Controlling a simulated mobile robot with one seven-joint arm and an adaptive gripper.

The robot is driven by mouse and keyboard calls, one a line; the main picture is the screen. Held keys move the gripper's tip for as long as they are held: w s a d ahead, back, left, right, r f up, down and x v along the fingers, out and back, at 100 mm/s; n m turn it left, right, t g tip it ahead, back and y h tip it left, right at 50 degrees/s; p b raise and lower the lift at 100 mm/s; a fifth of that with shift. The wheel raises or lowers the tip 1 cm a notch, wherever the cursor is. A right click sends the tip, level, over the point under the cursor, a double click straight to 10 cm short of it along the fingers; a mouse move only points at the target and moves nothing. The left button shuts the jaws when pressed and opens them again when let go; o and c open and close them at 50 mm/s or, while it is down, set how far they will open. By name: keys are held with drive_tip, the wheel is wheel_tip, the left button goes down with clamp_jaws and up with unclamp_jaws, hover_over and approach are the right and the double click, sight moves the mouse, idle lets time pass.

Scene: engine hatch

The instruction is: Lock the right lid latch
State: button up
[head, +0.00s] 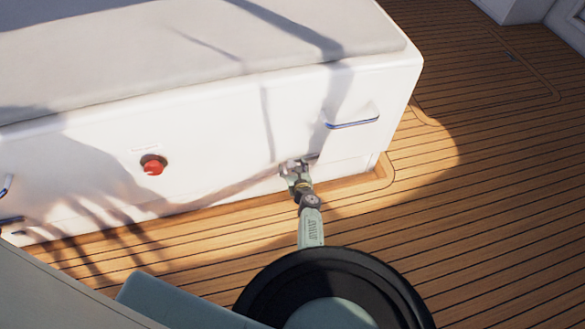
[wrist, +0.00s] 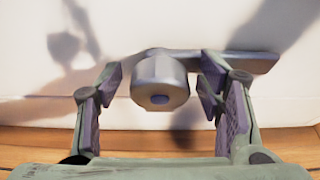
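The right lid latch (wrist: 160,80) is a grey metal piece on the white front panel. It has a round hub with a dark centre and a flat lever (wrist: 252,62) pointing right, roughly level. My gripper (wrist: 161,88) is open, with one finger on each side of the hub and gaps visible on both sides. The right finger is just below the lever; I cannot tell if they touch. In the head view my gripper (head: 297,168) is low against the white box front, and the latch (head: 311,157) is partly hidden behind it.
The white box (head: 225,115) carries a grey cushion (head: 200,45). A red knob (head: 153,166) is on its front to the left, and a metal handle (head: 352,124) is above right of my gripper. The wooden deck (head: 480,200) is clear to the right.

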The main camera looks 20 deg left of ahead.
drive_tip(key=c, duration=1.2)
drive_tip(key=shift+o, duration=0.2)
drive_tip(key=m+g+y, duration=0.1)
drive_tip(key=m, duration=0.2)
drive_tip(key=shift+d+f+y, duration=0.1)
drive_tip(key=shift+y, duration=0.3)
drive_tip(key=m+y+b, duration=0.1)
drive_tip(key=m+y, duration=0.1)
drive_tip(key=m, duration=0.1)
drive_tip(key=shift+w+f+g+b, duration=0.1)
drive_tip(key=shift+f+g+b, duration=0.05)
drive_tip(key=shift+g+b, duration=0.15)
drive_tip(key=m+y+b, duration=0.2)
drive_tip(key=m, duration=0.1)
drive_tip(key=shift+d+f+m+b, duration=0.1)
drive_tip(key=shift+m+b, duration=0.2)
drive_tip(key=shift+m+y+b, duration=0.8)
drive_tip(key=shift+m+b, duration=0.45)
drive_tip(key=shift+m, duration=0.65)
